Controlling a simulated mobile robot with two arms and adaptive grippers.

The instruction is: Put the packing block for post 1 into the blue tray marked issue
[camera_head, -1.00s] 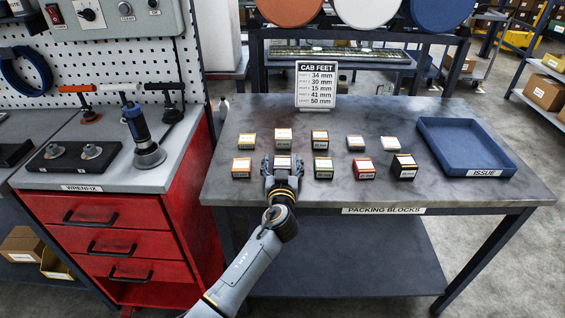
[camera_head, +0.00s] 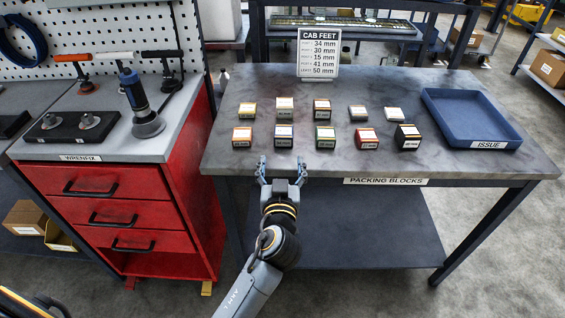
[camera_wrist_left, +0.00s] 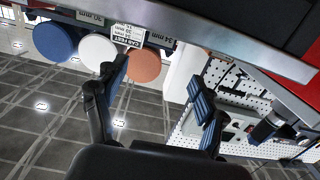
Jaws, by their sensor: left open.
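Small packing blocks stand in two rows on the grey table (camera_head: 225,165). The front row holds an orange block (camera_head: 242,137), a dark block with a pale top (camera_head: 283,137), a green one (camera_head: 325,138), a red one (camera_head: 367,140) and a black one (camera_head: 407,138). Their size labels are too small to read. A sign (camera_head: 318,52) lists 34, 30, 15, 41 and 50 mm; its row names are unclear. The blue tray (camera_head: 440,122) marked ISSUE is empty at the right. My left gripper (camera_head: 281,162) is open and empty at the table's front edge, before the pale-topped block.
The back row has several blocks, among them a yellow one (camera_head: 247,111) and a white-topped one (camera_head: 394,114). A red drawer cabinet (camera_head: 115,210) stands left of the table. The tabletop between the blocks and the tray is clear.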

